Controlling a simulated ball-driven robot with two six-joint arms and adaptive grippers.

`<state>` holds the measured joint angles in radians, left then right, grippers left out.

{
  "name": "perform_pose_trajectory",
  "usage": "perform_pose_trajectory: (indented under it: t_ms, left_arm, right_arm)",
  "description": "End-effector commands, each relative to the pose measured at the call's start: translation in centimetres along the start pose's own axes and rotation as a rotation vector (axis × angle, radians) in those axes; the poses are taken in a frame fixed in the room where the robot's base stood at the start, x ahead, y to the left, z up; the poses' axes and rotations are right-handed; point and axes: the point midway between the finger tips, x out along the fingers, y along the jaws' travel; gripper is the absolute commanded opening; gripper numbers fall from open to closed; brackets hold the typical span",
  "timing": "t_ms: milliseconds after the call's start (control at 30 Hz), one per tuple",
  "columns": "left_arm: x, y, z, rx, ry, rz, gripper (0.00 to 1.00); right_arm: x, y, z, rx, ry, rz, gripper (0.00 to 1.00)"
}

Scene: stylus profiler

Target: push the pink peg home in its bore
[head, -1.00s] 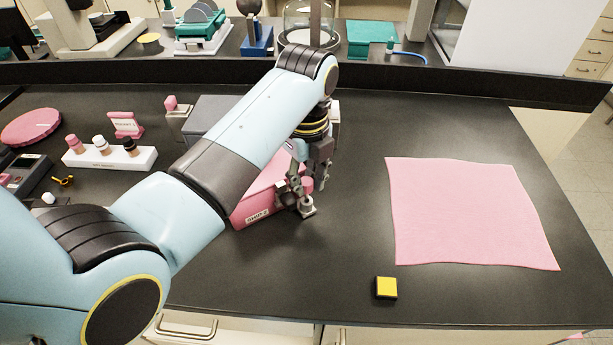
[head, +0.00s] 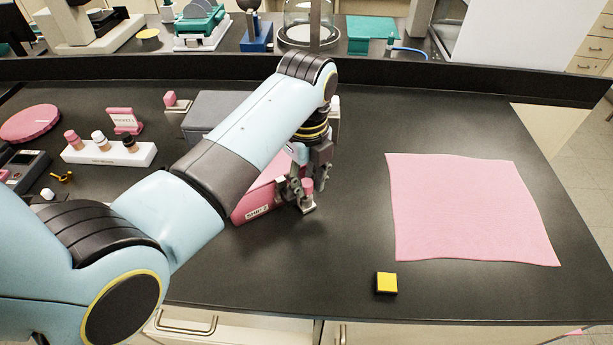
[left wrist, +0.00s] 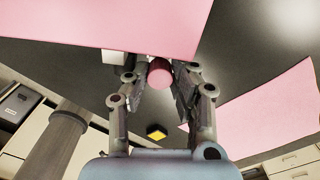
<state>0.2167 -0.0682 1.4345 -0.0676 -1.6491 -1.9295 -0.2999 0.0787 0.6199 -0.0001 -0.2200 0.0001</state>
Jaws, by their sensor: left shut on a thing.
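In the left wrist view the round pink peg (left wrist: 160,74) sits between the two fingertips, close to the edge of the large pink box face (left wrist: 120,22). The bore and the peg's lower end are hidden, so I cannot tell how deep it sits. My right gripper is out of view.
A pink cloth (head: 470,210) lies flat on the right, with a small yellow block (head: 387,283) near the front edge. A grey box (head: 213,113) stands behind my left arm. A white rack of bottles (head: 108,152) is at left. The bench front of the pink box is clear.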

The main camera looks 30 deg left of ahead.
Motion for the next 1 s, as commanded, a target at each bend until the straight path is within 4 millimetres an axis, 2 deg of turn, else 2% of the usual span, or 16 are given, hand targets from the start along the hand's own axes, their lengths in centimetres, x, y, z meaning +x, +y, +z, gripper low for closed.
perform_pose_trajectory:
  t_ms: [167, 1000]
  left_arm:
    - [0.65, 0.13, -0.02, 0.0, 0.001, 0.004, 0.0]
    - [0.84, 0.33, -0.1, 0.0, -0.013, 0.004, 0.0]
  right_arm:
    - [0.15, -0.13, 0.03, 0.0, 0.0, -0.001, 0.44]
    - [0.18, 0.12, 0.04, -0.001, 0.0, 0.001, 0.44]
